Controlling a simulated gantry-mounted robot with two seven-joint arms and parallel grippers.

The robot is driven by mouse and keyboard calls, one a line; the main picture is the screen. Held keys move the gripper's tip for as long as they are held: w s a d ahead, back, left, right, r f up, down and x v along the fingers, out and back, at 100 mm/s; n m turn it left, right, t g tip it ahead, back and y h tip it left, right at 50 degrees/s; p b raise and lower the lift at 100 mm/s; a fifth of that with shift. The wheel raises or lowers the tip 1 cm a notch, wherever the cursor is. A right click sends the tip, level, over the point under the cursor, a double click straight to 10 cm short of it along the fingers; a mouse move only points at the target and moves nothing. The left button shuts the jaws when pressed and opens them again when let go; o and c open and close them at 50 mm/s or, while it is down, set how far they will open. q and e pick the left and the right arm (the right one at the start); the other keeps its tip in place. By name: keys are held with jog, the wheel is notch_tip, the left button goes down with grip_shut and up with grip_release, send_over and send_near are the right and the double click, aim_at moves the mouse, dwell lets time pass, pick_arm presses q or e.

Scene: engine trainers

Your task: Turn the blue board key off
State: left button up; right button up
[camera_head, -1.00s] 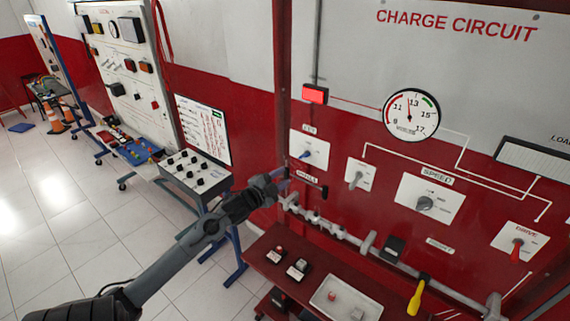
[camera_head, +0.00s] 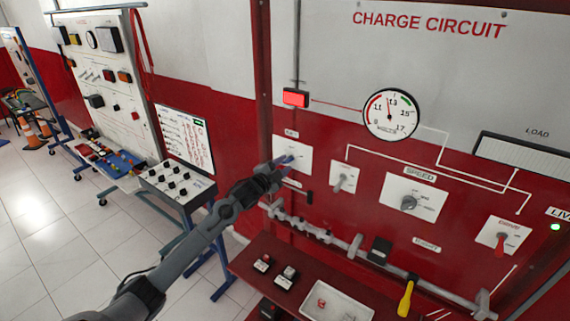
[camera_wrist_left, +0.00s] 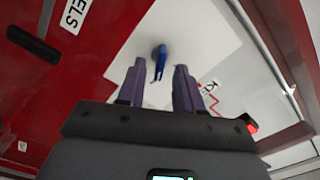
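The blue board key (camera_wrist_left: 159,62) sits on a white plate (camera_head: 298,150) at the left of the red charge circuit board. In the head view my left gripper (camera_head: 280,163) is in front of this plate and partly covers the key. In the left wrist view the two purple-grey fingers of my left gripper (camera_wrist_left: 158,84) are spread apart, with the key showing just beyond and between their tips. The fingers look empty, and I cannot tell whether either one touches the key. My right gripper is not in view.
A grey switch (camera_head: 342,180), the speed knob (camera_head: 408,202) and a red-handled drive switch (camera_head: 500,243) are to the right. A grey rail (camera_head: 320,232) runs below. A red shelf (camera_head: 262,250) holds small parts and a white tray (camera_head: 338,302). A red lamp (camera_head: 296,98) is above.

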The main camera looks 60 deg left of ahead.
pick_arm(q)
jog(key=shift+x, duration=0.75)
jog(key=shift+c, duration=0.4)
grip_shut()
